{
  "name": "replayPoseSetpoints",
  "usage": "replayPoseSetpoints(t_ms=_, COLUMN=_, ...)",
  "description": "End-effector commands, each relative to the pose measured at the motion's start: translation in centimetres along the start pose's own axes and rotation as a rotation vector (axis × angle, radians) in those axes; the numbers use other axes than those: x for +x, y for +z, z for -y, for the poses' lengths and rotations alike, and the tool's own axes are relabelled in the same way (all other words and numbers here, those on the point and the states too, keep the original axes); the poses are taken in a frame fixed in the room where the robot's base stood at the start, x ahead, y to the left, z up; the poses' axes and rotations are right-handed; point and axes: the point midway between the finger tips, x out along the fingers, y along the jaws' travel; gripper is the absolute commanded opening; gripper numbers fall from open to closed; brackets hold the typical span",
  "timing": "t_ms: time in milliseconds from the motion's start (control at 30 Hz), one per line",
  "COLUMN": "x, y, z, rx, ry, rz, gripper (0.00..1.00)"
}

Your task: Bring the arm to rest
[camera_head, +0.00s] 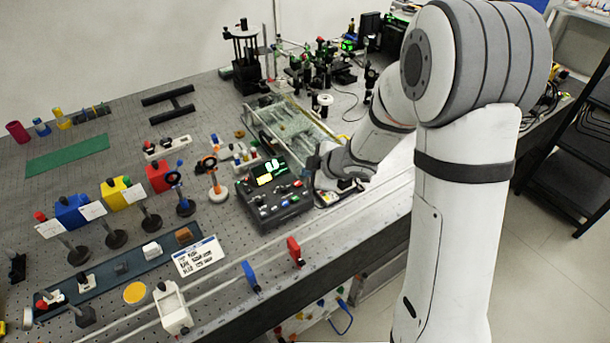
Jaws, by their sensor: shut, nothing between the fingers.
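My white and grey arm stands at the right and reaches left and down over the bench. My gripper (318,188) is at the low end of the arm, just right of a black control box (272,195) with a lit green display. It is shut, with nothing seen held. The fingertips are small and partly hidden by the wrist, so I cannot tell whether they touch the box or the bench.
The grey bench (215,95) is crowded. A clear-topped tray (292,128) lies behind my gripper. Coloured blocks on stands, a green mat (68,155) and a printed card (200,257) are to the left. Open floor (550,270) and a black rack (585,150) are at right.

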Motion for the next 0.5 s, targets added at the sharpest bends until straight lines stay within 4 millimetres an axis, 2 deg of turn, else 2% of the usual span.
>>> replayPoseSetpoints(t_ms=167, x=-0.1, y=0.0, z=-0.1, rx=0.002, ry=0.004, rz=0.003, gripper=0.0)
replayPoseSetpoints(t_ms=267, x=-1.0, y=0.5, z=-0.9, rx=0.029, ry=0.039, rz=0.04, gripper=0.0)
replayPoseSetpoints(t_ms=367, x=-3.6, y=1.6, z=-2.7, rx=0.106, ry=0.123, rz=0.13, gripper=0.0)
replayPoseSetpoints(t_ms=467, x=-7.8, y=3.4, z=-4.2, rx=0.243, ry=0.232, rz=0.258, gripper=0.0)
replayPoseSetpoints(t_ms=500, x=-9.7, y=4.1, z=-4.3, rx=0.311, ry=0.273, rz=0.311, gripper=0.0)
